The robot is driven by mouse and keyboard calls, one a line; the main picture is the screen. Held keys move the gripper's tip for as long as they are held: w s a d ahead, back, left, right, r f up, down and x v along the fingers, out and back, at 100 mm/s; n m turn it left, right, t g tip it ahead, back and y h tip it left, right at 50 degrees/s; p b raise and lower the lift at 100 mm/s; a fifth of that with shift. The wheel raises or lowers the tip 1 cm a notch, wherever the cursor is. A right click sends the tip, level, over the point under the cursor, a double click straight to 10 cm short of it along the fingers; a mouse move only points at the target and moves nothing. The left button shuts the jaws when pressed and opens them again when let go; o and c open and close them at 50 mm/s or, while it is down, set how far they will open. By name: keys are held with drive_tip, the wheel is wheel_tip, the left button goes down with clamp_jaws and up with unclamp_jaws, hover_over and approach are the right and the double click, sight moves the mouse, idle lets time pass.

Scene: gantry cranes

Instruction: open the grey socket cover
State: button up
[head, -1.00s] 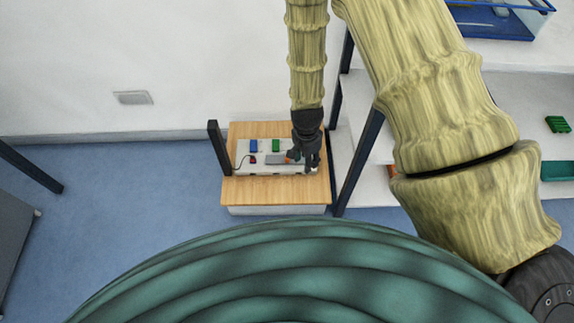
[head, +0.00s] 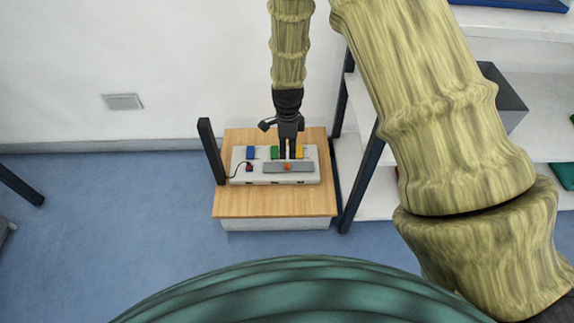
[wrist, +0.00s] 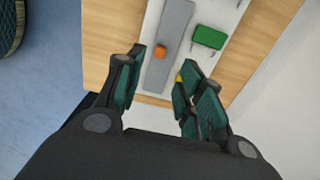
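The grey socket cover (head: 272,168) is a long flat strip lying along the front of a white socket unit (head: 256,180), with a small orange knob (head: 287,167) near its middle. In the wrist view the grey cover (wrist: 156,75) and the orange knob (wrist: 160,49) appear between the finger lines. My gripper (head: 287,156) points down just behind the cover in the head view. In the wrist view my gripper (wrist: 163,62) has its fingers apart with nothing held. Whether a finger touches the unit I cannot tell.
Blue (head: 250,153), green (head: 274,152) and yellow (head: 299,151) blocks sit on the unit behind the cover. A red piece (head: 249,167) with a cable is at its left. A dark post (head: 210,150) stands at the wooden table's (head: 240,205) left edge; a shelf rack (head: 363,160) stands right.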

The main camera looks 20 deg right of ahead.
sight(288, 164)
wheel_tip(288, 164, down, 8)
drive_tip(key=b, duration=0.3)
drive_tip(key=shift+f, duration=0.2)
clamp_jaws()
